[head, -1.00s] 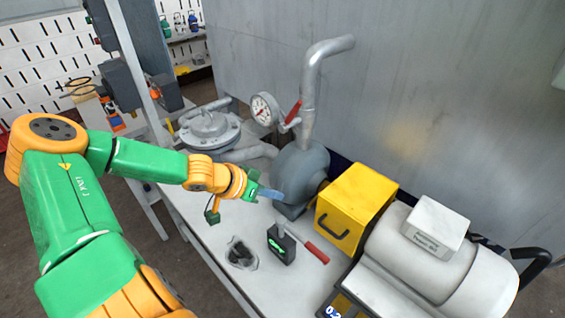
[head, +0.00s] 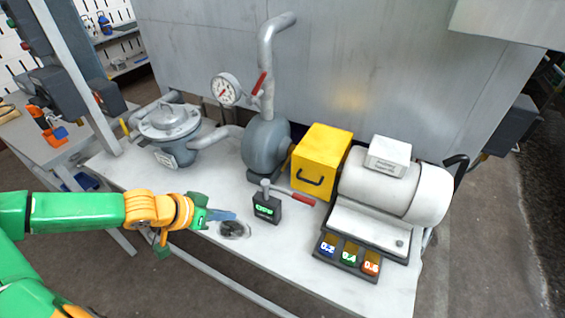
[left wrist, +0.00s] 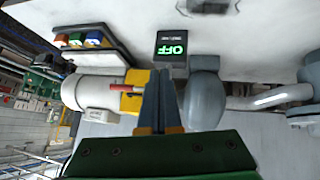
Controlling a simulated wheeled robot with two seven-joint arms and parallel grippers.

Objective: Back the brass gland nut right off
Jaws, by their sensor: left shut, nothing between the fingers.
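I cannot make out the brass gland nut in either view. The grey pump (head: 264,145) stands on the bench, with the yellow box-shaped guard (head: 321,158) right beside it, between it and the motor (head: 382,186). The guard hides what lies under it. My left gripper (head: 229,215) is shut and empty, over the bench's front part by a dark patch, apart from the pump. In the left wrist view its closed fingers (left wrist: 158,100) show in front of the yellow guard (left wrist: 134,98) and the pump (left wrist: 205,95). My right gripper is not in view.
A dark box reading OFF (head: 266,207) with a red-handled lever (head: 300,199) stands before the pump. A pressure gauge (head: 226,89) and a flanged vessel (head: 170,125) stand left of the pump. The bench's (head: 281,263) front is mostly clear.

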